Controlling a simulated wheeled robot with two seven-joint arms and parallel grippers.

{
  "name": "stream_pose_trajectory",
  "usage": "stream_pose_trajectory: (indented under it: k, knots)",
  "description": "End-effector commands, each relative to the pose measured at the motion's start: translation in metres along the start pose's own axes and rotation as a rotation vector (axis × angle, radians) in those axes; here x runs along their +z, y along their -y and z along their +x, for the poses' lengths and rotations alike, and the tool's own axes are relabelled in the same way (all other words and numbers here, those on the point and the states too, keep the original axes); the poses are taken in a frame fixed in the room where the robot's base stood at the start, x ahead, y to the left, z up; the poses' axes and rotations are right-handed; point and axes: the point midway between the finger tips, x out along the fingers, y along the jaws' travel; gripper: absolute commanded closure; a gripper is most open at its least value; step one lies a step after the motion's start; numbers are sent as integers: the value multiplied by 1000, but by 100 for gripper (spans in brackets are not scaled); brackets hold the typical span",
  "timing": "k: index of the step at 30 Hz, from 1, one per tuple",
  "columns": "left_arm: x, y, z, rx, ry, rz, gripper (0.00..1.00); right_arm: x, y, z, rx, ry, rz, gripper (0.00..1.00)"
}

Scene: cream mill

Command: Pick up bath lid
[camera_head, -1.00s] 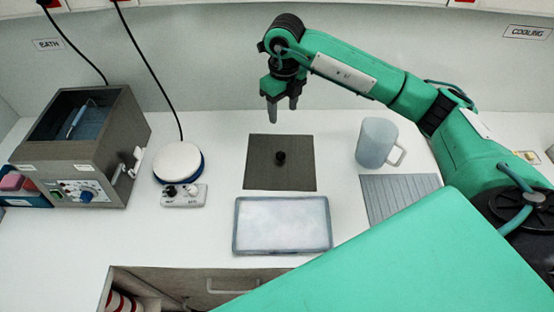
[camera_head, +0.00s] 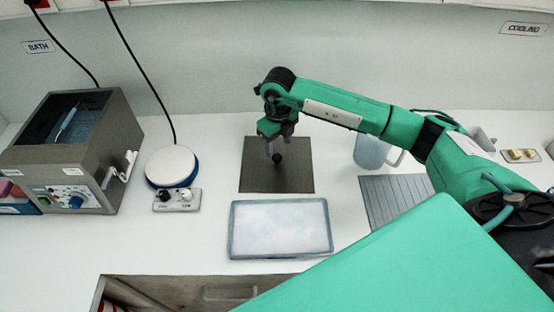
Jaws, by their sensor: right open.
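The bath lid (camera_head: 255,178) is a flat dark grey-brown square plate with a small black knob (camera_head: 277,158) at its middle. It lies flat on the white counter. My right gripper (camera_head: 273,151) points down over the lid, with its fingers at the knob. The fingers are open; whether they touch the knob cannot be told. The bath (camera_head: 112,128) is a grey box with an open top at the left, with a bluish object (camera_head: 66,122) inside. My left gripper is not in view.
A white tray (camera_head: 232,240) lies just in front of the lid. A round white-topped plate device (camera_head: 171,165) stands to its left. A frosted mug (camera_head: 368,153) and a ribbed grey mat (camera_head: 388,208) are to the right, partly behind my arm. An open drawer (camera_head: 180,283) is below the counter edge.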

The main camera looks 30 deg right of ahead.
Motion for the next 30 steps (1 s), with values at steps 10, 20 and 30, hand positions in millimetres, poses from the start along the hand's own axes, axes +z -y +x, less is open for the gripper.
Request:
stream_pose_trajectory:
  k: [10,20,30]
  knots:
    - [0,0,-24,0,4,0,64,4,0,30,1,-3,1,46]
    - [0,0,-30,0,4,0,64,5,0,57,-1,1,0,46]
    - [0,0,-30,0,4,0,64,5,0,56,0,1,0,90]
